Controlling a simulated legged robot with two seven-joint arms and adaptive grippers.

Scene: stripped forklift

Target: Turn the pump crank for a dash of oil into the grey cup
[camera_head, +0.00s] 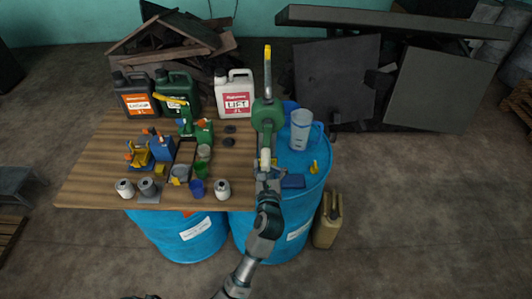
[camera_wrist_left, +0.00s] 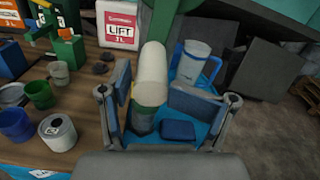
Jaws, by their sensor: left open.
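A grey cup (camera_head: 204,152) stands on the board left of the pump, also in the wrist view (camera_wrist_left: 59,73). My right gripper is not in view.
Green (camera_head: 201,169) and blue (camera_head: 195,187) cups and grey cans (camera_head: 222,189) stand near the grey cup. A clear jug with a blue handle (camera_head: 300,130) and a blue block (camera_head: 292,181) are on the right barrel (camera_head: 317,178). Large bottles (camera_head: 235,92) line the back.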

